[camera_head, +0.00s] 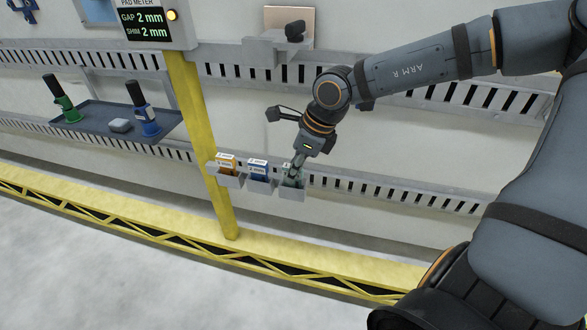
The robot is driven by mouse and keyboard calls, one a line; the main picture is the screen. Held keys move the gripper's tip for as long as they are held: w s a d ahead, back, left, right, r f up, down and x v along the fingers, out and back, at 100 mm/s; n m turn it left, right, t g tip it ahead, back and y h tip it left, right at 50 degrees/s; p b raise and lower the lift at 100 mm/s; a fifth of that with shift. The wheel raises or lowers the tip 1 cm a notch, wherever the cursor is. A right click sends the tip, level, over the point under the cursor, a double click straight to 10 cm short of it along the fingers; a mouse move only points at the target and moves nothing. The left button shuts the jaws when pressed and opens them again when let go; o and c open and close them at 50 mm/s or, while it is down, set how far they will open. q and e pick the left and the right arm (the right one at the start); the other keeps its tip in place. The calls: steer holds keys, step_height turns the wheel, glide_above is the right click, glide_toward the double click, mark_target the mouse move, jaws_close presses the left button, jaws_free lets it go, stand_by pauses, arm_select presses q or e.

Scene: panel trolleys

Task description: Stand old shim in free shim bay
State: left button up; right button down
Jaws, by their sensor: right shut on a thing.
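My right gripper (294,170) reaches down from the upper right, shut on the old shim (291,181). Only a pale greenish part of the shim shows, and the fingers hide much of it. It is at the rightmost shim bay (292,194), its lower part behind the bay's front wall. I cannot tell whether it touches the bay floor. The middle bay holds a blue shim (258,171) and the left bay an orange shim (226,162), both with white labels. My left gripper is not in view.
A yellow post (204,140) stands just left of the bays. A pad meter (145,24) reads gap 2 mm, shim 2 mm, with an amber lamp. A dark tray (95,122) holds green and blue tools and a grey block. A yellow rail (290,262) runs below.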

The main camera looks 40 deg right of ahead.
steer(key=shift+f, duration=0.15)
steer(key=c, duration=1.2)
jaws_free()
step_height(320, 180, up, 10)
steer(key=shift+r, duration=0.1)
